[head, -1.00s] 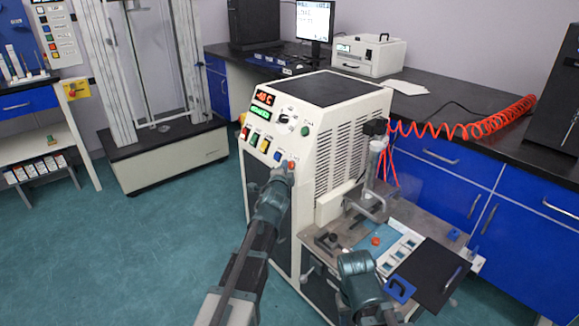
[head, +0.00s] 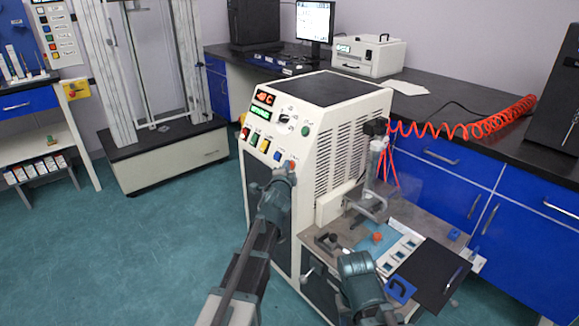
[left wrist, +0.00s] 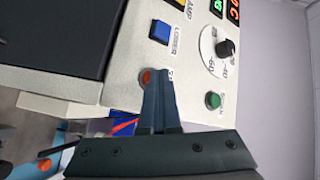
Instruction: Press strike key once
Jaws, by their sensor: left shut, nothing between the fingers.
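A small red-orange key (left wrist: 145,77) sits on the cream front panel of the machine (head: 330,135), below the blue LOWER key (left wrist: 159,32). Its label is mostly hidden by my fingers, so I cannot read whether it says strike. My left gripper (head: 289,170) is shut and empty at the lower right of the panel. In the left wrist view its fingertips (left wrist: 159,82) overlap the right edge of the red-orange key; I cannot tell whether they touch it. My right arm's teal end (head: 358,268) is by the work plate; its fingers cannot be made out.
A green button (left wrist: 212,100) and a dial (left wrist: 222,50) lie right of my fingers in the left wrist view. The machine's work plate (head: 320,228) carries a clamp and small parts. A black bench with an orange coiled hose (head: 480,125) stands behind. The floor at left is clear.

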